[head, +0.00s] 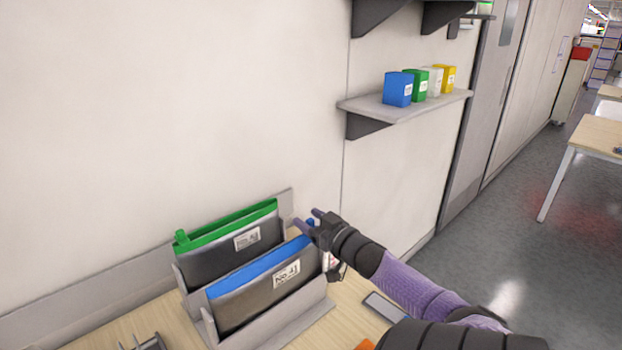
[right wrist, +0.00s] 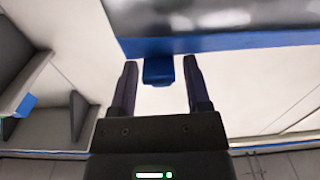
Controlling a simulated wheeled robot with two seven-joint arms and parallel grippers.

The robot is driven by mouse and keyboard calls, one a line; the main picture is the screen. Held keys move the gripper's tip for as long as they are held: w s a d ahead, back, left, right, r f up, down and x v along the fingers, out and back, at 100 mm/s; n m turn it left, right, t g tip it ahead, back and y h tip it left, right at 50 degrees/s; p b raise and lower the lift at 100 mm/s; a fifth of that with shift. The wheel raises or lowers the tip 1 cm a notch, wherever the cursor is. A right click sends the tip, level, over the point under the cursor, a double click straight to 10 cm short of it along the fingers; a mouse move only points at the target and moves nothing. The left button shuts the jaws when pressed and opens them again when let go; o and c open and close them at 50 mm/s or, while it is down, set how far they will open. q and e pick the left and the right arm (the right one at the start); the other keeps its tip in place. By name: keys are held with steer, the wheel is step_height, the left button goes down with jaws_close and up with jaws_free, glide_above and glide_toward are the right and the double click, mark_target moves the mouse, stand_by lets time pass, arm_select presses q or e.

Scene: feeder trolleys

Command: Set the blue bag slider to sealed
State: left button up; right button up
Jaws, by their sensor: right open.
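The blue bag (head: 262,290), dark with a blue top strip and a white label, stands in a grey rack. Its blue slider (head: 311,222) is at the right end of the strip, partly hidden by my right gripper (head: 307,219). In the right wrist view the slider (right wrist: 158,70) sticks out from the blue strip (right wrist: 235,41) between the fingertips of my open right gripper (right wrist: 160,66). Gaps show on both sides of it, so the fingers do not grip it. My left gripper is not in view.
A green-topped bag (head: 215,262) stands behind the blue one, its green slider (head: 181,237) at the left end. The wall is close behind. A phone-like slab (head: 384,306) lies on the wooden table. A shelf (head: 400,107) with several coloured boxes hangs above right.

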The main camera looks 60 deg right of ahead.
steer(key=p+v, duration=0.2)
steer(key=v, duration=0.8)
